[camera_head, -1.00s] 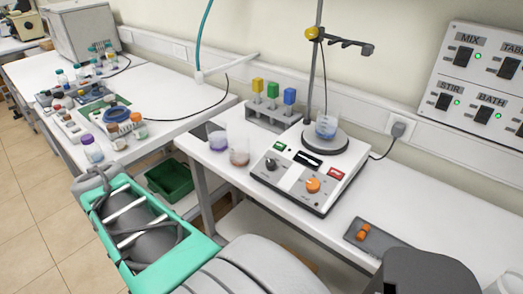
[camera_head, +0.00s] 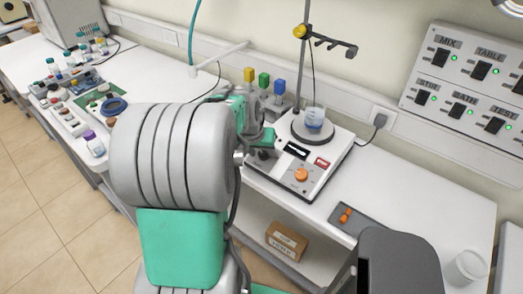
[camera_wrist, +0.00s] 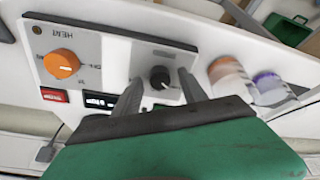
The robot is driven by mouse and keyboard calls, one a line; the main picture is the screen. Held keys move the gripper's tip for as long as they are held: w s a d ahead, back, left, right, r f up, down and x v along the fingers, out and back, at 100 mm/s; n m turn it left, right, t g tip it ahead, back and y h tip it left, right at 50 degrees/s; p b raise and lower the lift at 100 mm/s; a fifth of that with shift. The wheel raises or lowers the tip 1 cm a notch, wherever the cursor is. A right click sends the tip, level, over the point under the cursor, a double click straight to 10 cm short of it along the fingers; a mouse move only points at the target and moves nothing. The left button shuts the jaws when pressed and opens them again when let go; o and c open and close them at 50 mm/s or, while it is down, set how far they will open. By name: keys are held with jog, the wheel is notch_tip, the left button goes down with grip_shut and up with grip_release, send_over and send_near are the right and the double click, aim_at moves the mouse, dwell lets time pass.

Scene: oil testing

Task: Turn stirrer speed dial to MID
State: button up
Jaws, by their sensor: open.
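The orange dial also shows in the head view (camera_head: 301,174). My gripper (camera_wrist: 158,88) is open. Its two dark fingers reach to either side of the black dial, with visible gaps; contact cannot be told. The dial's pointer position is too blurred to read. My arm hides the stirrer's left side in the head view.
A stand rod (camera_head: 306,60) rises behind the plate. A grey tray (camera_head: 362,221) with orange pieces lies right of the stirrer. A switch panel (camera_head: 468,85) hangs on the wall.

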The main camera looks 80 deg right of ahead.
jog(key=shift+f, duration=0.1)
grip_shut()
dwell(0.5)
